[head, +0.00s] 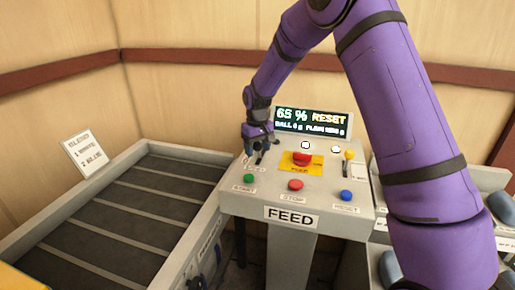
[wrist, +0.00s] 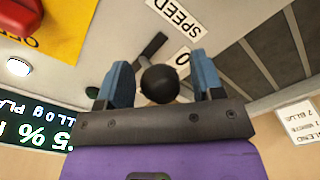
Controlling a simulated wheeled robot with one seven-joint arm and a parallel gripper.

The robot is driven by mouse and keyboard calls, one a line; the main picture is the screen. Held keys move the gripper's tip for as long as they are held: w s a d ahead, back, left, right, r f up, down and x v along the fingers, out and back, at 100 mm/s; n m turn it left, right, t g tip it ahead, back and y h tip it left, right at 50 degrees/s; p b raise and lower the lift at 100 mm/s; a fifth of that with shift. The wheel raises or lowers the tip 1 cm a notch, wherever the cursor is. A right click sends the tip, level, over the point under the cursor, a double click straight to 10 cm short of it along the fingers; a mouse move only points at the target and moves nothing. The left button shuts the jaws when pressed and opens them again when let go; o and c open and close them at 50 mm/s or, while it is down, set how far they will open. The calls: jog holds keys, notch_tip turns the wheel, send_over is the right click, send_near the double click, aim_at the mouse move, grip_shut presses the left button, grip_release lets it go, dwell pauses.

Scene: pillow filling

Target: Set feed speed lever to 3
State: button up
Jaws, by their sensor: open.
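The feed speed lever (wrist: 160,82) has a round black knob, seen close in the wrist view between my two blue fingertips. My gripper (wrist: 158,85) is open around the knob, with a finger on either side; I cannot tell if either touches it. A dark lever bar or slot (wrist: 151,46) runs up from the knob. A white SPEED label (wrist: 174,18) and a "0" mark (wrist: 182,62) lie beside it. In the head view my gripper (head: 258,140) is at the left rear of the grey FEED console (head: 230,203) and mostly hides the lever.
The console has a red button (head: 302,158) on a yellow plate, green (head: 249,178), red (head: 295,185) and blue (head: 346,196) buttons, and a yellow-topped lever (head: 348,156). A conveyor (head: 120,215) lies left.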

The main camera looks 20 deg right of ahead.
jog(key=shift+c, duration=0.4)
grip_shut()
jog(key=shift+w+d+r+g+y, duration=0.25)
jog(key=shift+w+d+g+y, duration=0.15)
jog(key=shift+w+g, duration=0.2)
jog(key=shift+w+d+r+g+y, duration=0.2)
jog(key=shift+w+d+g+y, duration=0.1)
jog(key=shift+w+g+y, duration=0.25)
jog(key=g, duration=0.1)
jog(key=w+d+g+y, duration=0.1)
jog(key=w+g, duration=0.1)
jog(key=shift+w+d+r+y, duration=0.2)
jog(key=shift+d+r+y, duration=0.05)
jog(key=shift+d, duration=0.05)
jog(key=shift+w+d+f, duration=0.2)
jog(key=shift+w+d, duration=0.65)
jog(key=shift+w, duration=0.3)
jog(key=shift+w+d+f, duration=0.5)
jog(key=shift+w+d, duration=0.15)
jog(key=shift+w, duration=0.15)
